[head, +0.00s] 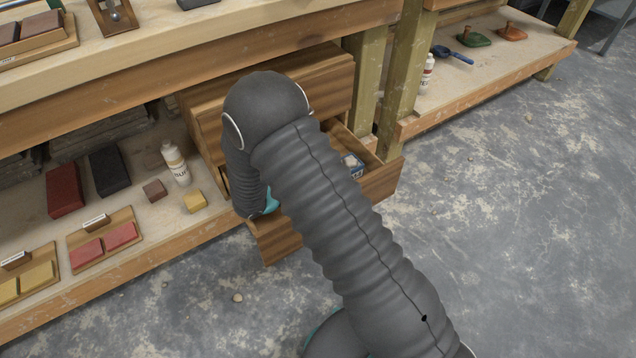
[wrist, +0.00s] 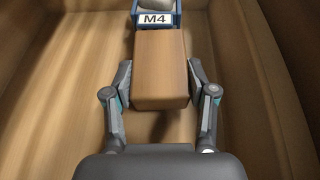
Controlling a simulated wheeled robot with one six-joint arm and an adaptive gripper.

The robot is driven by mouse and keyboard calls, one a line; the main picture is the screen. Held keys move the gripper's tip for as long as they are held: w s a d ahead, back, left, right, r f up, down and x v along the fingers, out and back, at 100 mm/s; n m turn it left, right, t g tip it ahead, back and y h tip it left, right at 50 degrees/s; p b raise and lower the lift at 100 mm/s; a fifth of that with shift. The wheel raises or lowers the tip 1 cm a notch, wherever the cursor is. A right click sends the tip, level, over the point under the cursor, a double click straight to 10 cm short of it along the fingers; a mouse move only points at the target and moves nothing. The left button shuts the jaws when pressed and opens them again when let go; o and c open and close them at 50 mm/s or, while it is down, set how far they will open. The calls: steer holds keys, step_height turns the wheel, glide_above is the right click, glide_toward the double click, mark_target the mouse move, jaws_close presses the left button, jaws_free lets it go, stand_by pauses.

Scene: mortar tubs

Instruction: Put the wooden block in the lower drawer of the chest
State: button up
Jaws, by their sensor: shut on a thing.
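The wooden block (wrist: 160,68) is plain brown and sits between the two fingers of my gripper (wrist: 159,78), which is shut on it. In the wrist view the block is inside an open wooden drawer (wrist: 60,75), over or on its floor; I cannot tell whether it touches the floor. In the head view the chest (head: 335,85) stands under the bench, with an open drawer (head: 382,180) sticking out below a closed front. My arm hides the block, my fingers and much of the drawer there.
A blue box labelled M4 (wrist: 155,18) lies in the drawer just beyond the block; it also shows in the head view (head: 353,165). A bench post (head: 400,85) rises to the right.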

steer(key=o, duration=1.3)
steer(key=shift+r, duration=0.1)
steer(key=shift+o, duration=0.2)
steer(key=v, duration=1.2)
steer(key=shift+r, duration=0.1)
